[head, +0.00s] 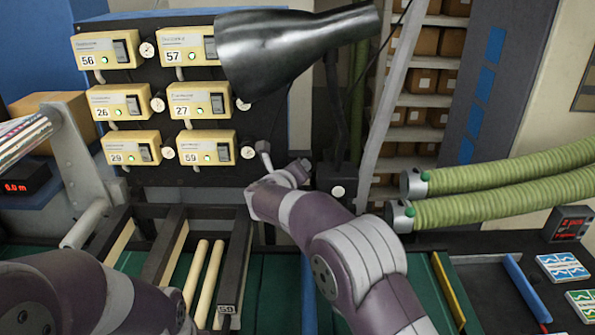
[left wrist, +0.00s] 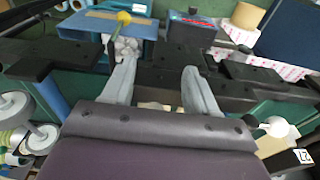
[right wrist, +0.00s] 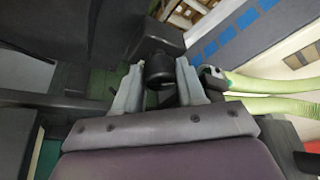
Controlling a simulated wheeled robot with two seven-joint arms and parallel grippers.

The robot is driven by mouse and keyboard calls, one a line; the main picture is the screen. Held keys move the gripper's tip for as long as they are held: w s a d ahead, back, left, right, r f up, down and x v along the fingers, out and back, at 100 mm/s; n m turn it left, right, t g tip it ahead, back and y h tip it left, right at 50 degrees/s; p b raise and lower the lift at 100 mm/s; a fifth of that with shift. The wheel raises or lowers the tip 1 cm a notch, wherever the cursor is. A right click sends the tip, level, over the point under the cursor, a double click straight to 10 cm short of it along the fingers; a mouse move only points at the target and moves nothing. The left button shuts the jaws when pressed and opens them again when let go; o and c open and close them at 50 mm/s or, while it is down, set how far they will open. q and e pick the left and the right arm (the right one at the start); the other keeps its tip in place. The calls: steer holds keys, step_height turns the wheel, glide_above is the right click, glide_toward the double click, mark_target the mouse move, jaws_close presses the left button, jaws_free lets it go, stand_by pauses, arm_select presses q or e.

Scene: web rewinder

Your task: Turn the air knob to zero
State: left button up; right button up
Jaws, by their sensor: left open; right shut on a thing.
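In the right wrist view, a short black cylindrical knob (right wrist: 158,68) sits between the two fingertips of my right gripper (right wrist: 158,76). The gripper is shut on it, with one grey finger on each side. No marking or pointer can be read on the knob. In the head view, my right gripper (head: 266,154) reaches up beside the dark panel, and its wrist hides the knob. My left gripper (left wrist: 161,78) is open and empty in the left wrist view, above dark machine bars. In the head view only my left arm shows at lower left.
The dark panel carries several yellow counter boxes (head: 205,148) with small round white dials beside them. A black lamp-like hood (head: 290,45) hangs above. Green hoses (head: 490,180) run in from the right. Pale rollers (head: 205,275) lie in front of the panel.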

steer(key=shift+d+f, duration=0.1)
steer(key=shift+c, duration=1)
steer(key=shift+f+n+t+h+b, duration=0.1)
steer(key=shift+n+t+h+b, duration=0.2)
steer(key=shift+n+h+b, duration=0.65)
steer(key=o, duration=1)
steer(key=shift+y, duration=0.25)
steer(key=shift+o, duration=0.3)
steer(key=shift+w+d, duration=0.1)
steer(key=shift+w, duration=0.1)
